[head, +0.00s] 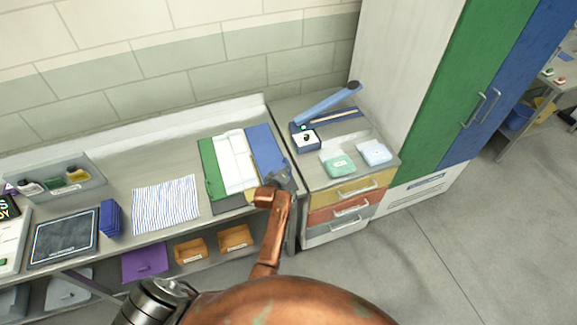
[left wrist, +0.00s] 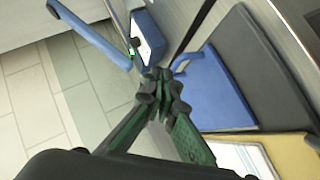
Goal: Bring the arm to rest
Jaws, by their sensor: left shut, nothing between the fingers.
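My left arm, copper-coloured, reaches up from the bottom of the head view. Its gripper (head: 282,178) is small and partly hidden there, at the lower right of a folded-out panel set in green, white and blue (head: 236,162) on the worktable. In the left wrist view the dark green fingers of the left gripper (left wrist: 165,88) meet at the tips with nothing held. Their tips appear close to a blue piece with a loop-like edge (left wrist: 215,95); I cannot tell whether they touch. My right gripper is not in view.
Right of the gripper stands a drawer unit (head: 338,222) bearing a blue long-armed device (head: 328,104), a green packet (head: 338,163) and a pale blue packet (head: 374,153). A striped cloth (head: 165,204) and a dark tray (head: 64,238) lie left. Open floor (head: 450,240) is at right.

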